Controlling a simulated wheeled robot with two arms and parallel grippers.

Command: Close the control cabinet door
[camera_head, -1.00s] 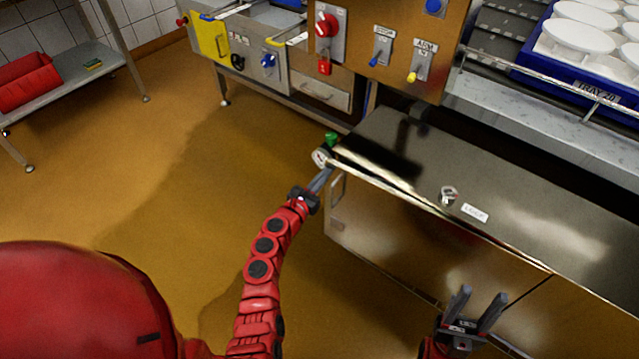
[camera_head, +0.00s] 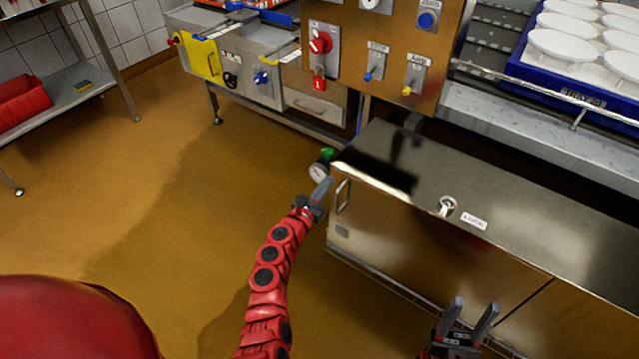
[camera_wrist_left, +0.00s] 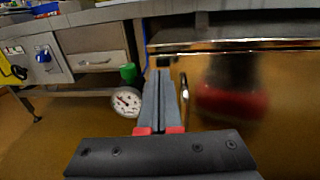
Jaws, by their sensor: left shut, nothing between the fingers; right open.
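A low steel cabinet (camera_head: 500,190) has a dark glossy top with a round latch and a white label. Its front door (camera_head: 425,250) is shiny and reflective, with a bar handle (camera_head: 342,197) near its left edge; the handle also shows in the left wrist view (camera_wrist_left: 185,88). I cannot tell whether the door stands slightly ajar. My left gripper (camera_head: 323,187) is shut and empty, just left of the handle by the cabinet's left edge. In the left wrist view its fingers (camera_wrist_left: 163,72) point at that edge; contact is unclear. My right gripper (camera_head: 470,312) is open and empty before the cabinet front.
A pressure gauge (camera_head: 318,172) with a green cap (camera_head: 327,154) is close beside my left fingertips. A switch panel (camera_head: 390,45) stands behind the cabinet. A blue tray (camera_head: 540,85) of white moulds is at the back right. The floor on the left is clear.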

